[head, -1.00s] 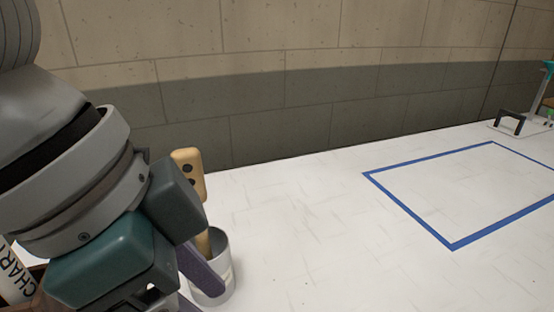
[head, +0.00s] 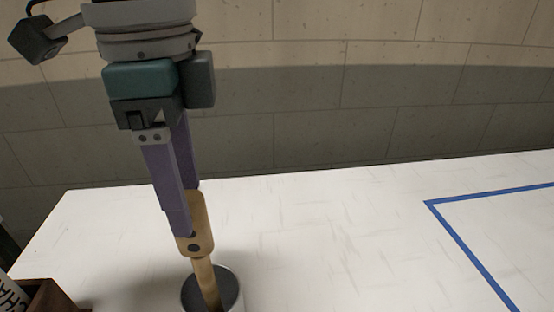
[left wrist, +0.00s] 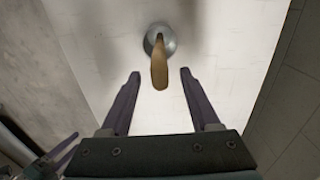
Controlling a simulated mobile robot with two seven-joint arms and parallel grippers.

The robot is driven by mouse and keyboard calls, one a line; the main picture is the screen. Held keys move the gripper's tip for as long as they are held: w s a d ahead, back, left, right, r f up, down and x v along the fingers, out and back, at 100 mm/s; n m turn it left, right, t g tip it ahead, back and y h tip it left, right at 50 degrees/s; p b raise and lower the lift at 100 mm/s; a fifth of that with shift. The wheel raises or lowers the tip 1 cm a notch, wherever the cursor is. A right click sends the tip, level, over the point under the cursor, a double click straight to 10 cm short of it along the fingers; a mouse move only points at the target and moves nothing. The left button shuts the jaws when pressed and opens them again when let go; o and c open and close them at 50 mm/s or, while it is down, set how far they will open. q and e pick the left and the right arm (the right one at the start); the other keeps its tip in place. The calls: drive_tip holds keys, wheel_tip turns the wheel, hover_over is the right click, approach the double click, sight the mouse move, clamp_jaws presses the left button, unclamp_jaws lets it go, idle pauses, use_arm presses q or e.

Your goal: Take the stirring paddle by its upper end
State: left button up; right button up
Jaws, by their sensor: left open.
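The stirring paddle (head: 201,249) is wooden, with dark holes in its broad upper end. It stands slightly tilted in a grey metal cup (head: 231,292), its lower end hidden inside. My left gripper (head: 186,217) is above the cup, pointing down, with its purple fingers at the paddle's upper end in the head view. In the left wrist view, the fingers (left wrist: 159,74) are spread apart and the paddle (left wrist: 160,68) shows between and just beyond the tips, with clear space on both sides. The cup (left wrist: 169,38) is farther off.
The white table (head: 330,240) is clear to the right of the cup, up to a blue taped outline (head: 470,250). A brown box (head: 48,297) holding a lettered white roll (head: 12,297) stands at the lower left. A block wall rises behind the table.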

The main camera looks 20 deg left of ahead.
sight(198, 246)
use_arm(q)
wheel_tip(198, 246, down, 5)
drive_tip(key=shift+s+a+r, duration=0.15)
drive_tip(key=shift+c, duration=0.2)
clamp_jaws()
idle(1.2)
